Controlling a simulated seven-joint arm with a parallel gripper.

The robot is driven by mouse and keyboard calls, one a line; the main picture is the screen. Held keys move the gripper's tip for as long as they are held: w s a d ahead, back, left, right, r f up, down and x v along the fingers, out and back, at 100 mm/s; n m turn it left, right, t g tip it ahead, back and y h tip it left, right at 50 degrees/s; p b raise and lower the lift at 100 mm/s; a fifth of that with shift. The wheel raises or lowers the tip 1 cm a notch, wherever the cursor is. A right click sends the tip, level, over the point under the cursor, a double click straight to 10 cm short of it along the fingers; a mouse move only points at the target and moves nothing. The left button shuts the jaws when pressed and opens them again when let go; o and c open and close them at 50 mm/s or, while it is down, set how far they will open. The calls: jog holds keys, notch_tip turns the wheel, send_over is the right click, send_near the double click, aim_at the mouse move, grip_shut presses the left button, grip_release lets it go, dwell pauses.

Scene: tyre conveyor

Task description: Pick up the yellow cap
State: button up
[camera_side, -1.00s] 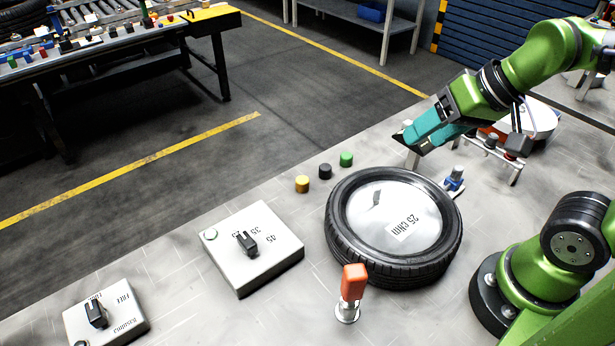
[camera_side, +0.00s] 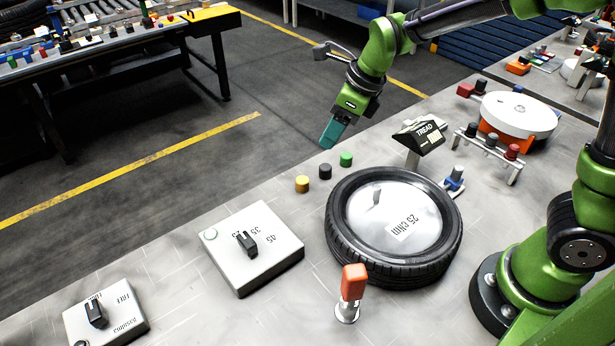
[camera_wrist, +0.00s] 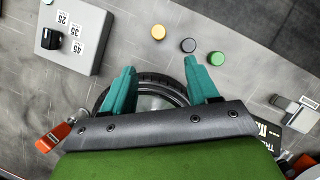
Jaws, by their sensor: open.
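The yellow cap (camera_side: 302,184) stands on the grey table at the left end of a short row, beside a black cap (camera_side: 325,171) and a green cap (camera_side: 346,159). My gripper (camera_side: 328,143) is above the table, over the far edge behind the black and green caps, pointing down and apart from them. In the wrist view the yellow cap (camera_wrist: 158,32) lies beyond the teal fingertips, and my gripper (camera_wrist: 160,66) shows its fingers spread with nothing between them but a view of the table and part of the tyre.
A tyre (camera_side: 394,228) with a metal disc lies right of the caps. A dial box (camera_side: 252,247) is to the left, and an orange-topped handle (camera_side: 354,283) stands in front. A TREAD sign (camera_side: 418,137) stands behind the tyre. The table around the yellow cap is clear.

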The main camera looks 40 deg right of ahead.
send_over(304, 180)
jog(key=s+d, duration=0.2)
jog(key=shift+m, duration=0.3)
jog(key=f, duration=1)
jog(key=shift+a+f, duration=0.1)
jog(key=shift+a, duration=0.15)
jog(key=shift+x, duration=2.95)
jog(key=shift+s+a, duration=0.1)
jog(key=shift+a, duration=0.05)
jog(key=shift+c, duration=0.3)
jog(key=c, duration=1)
